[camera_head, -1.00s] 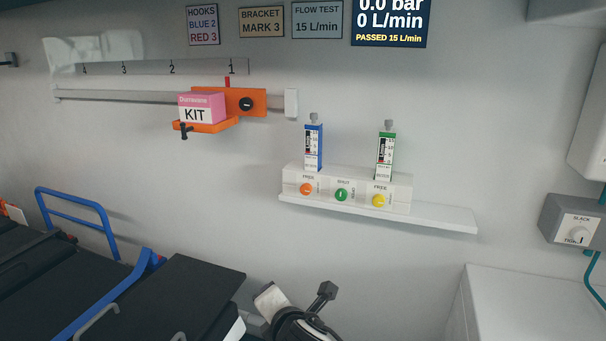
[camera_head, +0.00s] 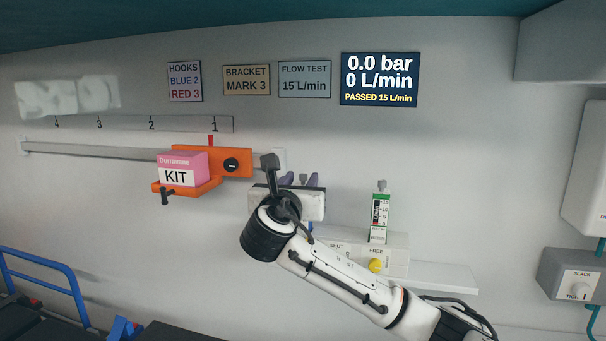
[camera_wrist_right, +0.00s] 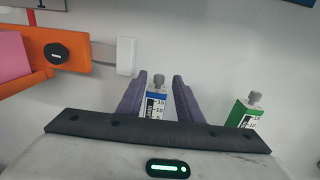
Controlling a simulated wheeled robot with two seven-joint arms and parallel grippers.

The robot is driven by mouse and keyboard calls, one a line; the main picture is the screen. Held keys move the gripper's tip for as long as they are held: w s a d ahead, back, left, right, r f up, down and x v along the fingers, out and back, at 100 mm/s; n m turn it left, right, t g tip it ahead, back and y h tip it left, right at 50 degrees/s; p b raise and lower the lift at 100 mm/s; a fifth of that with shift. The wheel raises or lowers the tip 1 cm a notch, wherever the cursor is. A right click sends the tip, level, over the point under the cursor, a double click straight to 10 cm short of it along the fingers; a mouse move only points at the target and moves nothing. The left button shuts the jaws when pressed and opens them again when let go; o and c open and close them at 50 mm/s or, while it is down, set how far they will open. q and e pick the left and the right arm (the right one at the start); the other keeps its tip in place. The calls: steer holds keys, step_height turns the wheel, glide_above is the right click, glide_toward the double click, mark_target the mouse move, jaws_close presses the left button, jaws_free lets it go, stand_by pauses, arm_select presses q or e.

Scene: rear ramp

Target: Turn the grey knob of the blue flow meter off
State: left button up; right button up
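The blue flow meter (camera_wrist_right: 155,104) stands upright in the right wrist view, with its grey knob (camera_wrist_right: 158,81) on top. In the head view the knob (camera_head: 303,178) shows just above my right gripper's body, and my right arm hides the meter's body. My right gripper (camera_wrist_right: 159,77) is open. Its two purple fingers stand on either side of the knob and the meter's top, with a visible gap on each side. In the head view the right gripper (camera_head: 301,178) is in front of the meter. My left gripper is not in view.
The green flow meter (camera_head: 380,215) stands to the right on the white shelf (camera_head: 450,275), above a yellow knob (camera_head: 375,265). An orange bracket (camera_head: 232,163) with a pink kit box (camera_head: 184,165) is close on the left. The display (camera_head: 380,80) reads 0.0 bar, 0 L/min.

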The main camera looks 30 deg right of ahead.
mark_target(306, 177)
steer(key=shift+x, duration=1.85)
steer(key=c, duration=0.7)
jaws_close()
steer(key=shift+n+t+y, duration=0.3)
steer(key=shift+y, duration=0.1)
steer(key=n+t+y, duration=0.3)
steer(key=n+y, duration=0.1)
steer(key=y, duration=0.1)
steer(key=shift+d+y, duration=0.1)
steer(key=shift+y, duration=0.2)
steer(key=shift+n+t+y, duration=0.8)
steer(key=shift+n+y, duration=1.2)
steer(key=shift+y, duration=1.2)
